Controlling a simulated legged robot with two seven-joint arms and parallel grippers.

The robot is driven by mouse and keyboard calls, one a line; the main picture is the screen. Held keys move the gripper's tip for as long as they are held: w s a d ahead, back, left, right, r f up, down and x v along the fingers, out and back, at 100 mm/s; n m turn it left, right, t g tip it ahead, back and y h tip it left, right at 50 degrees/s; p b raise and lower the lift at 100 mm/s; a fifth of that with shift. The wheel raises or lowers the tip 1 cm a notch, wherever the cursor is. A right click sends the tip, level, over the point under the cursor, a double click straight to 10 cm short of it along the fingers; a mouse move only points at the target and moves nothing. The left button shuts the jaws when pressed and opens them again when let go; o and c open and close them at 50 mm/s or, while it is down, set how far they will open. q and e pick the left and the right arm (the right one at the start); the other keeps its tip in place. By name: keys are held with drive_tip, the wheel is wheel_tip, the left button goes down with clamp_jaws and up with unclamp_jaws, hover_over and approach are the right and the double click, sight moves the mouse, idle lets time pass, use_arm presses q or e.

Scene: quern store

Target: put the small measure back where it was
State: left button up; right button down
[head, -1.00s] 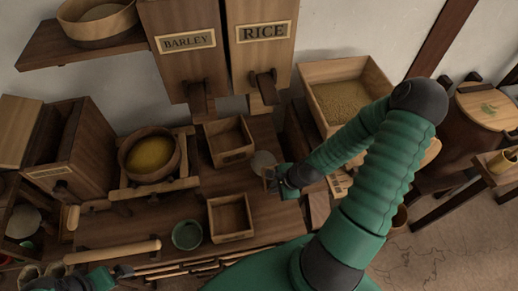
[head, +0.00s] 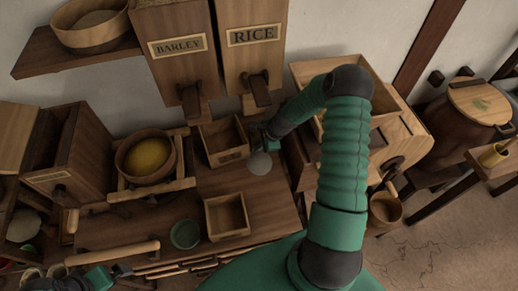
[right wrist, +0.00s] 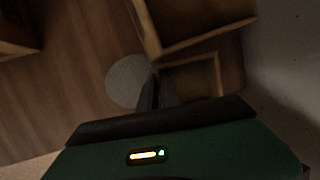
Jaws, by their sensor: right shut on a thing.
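Two open square wooden measures are on the wooden bench in the head view, a farther one (head: 224,157) and a nearer one (head: 228,232). They look close in size, so I cannot tell surely which is the small one. My right gripper (head: 266,141) is at the right side of the farther measure and shut on its wall. In the dark right wrist view the fingers (right wrist: 155,90) meet a corner of a wooden box (right wrist: 190,42). My left gripper (head: 122,271) is low at the left, apart from both measures, its jaws too small to read.
A grey disc (head: 258,164) lies just below the right gripper. A bowl with yellow contents (head: 146,157) sits on a wooden frame. The barley bin (head: 180,47) and rice bin (head: 252,36) hang behind.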

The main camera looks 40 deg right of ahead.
wheel_tip(320, 180, down, 3)
drive_tip(key=shift+w+r+p, duration=0.1)
drive_tip(key=shift+w+p, duration=0.05)
drive_tip(key=shift+p, duration=0.2)
drive_tip(key=shift+d+f, duration=0.1)
drive_tip(key=shift+f, duration=0.15)
drive_tip(key=shift+f+b, duration=0.2)
drive_tip(key=shift+b, duration=0.1)
drive_tip(key=c, duration=1.6)
unclamp_jaws()
drive_tip(key=shift+o, duration=0.2)
drive_tip(key=a+v, duration=0.1)
drive_tip(key=v, duration=0.6)
drive_tip(key=shift+d+r, duration=0.35)
drive_tip(key=shift+d, duration=0.05)
